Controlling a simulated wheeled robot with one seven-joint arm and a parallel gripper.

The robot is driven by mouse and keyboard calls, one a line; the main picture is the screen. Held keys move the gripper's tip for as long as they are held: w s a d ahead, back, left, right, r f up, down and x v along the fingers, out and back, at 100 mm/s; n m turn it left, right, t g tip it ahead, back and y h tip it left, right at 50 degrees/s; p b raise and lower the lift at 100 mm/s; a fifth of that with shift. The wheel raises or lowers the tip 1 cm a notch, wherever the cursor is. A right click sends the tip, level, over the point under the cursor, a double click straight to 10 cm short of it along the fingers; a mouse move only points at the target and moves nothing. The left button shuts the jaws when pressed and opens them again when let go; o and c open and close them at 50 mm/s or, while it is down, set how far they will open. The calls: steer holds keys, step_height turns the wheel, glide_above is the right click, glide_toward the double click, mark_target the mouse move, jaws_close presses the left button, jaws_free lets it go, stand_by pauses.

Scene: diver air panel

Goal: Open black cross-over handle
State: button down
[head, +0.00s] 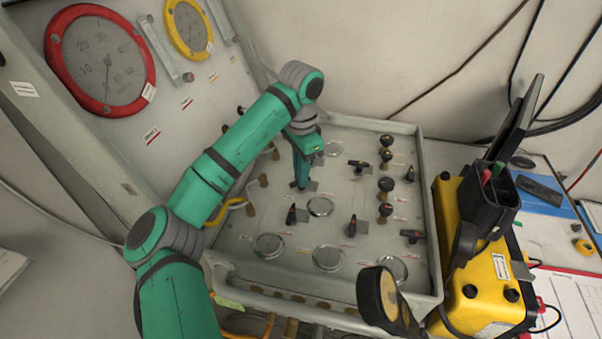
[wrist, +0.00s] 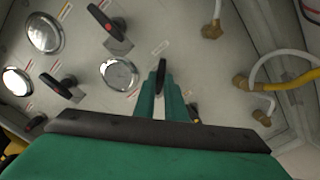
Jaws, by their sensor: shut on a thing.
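My gripper (head: 302,184) reaches down to the grey panel (head: 268,217) near its middle left. In the wrist view my gripper (wrist: 161,88) has its two green fingers closed on a black handle (wrist: 162,72), whose dark top edge shows between the fingertips. The fingers hide most of this handle in the head view, so its angle there is hard to tell. I cannot read its label, so I cannot confirm from lettering that it is the cross-over handle.
Other black lever handles (head: 291,215) and (wrist: 103,20) stand close by. Several black knobs (head: 386,184) rise on the right. Brass fittings with a yellow hose (wrist: 290,80) lie on one side. A yellow case (head: 480,260) stands right of the panel.

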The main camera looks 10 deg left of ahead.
steer(key=n, duration=0.4)
steer(key=shift+n, duration=0.3)
steer(key=n, duration=0.4)
steer(key=shift+n, duration=0.4)
steer(key=shift+r, duration=0.1)
steer(key=c, duration=1.8)
jaws_free()
step_height(320, 180, up, 11)
steer(key=shift+f, duration=0.15)
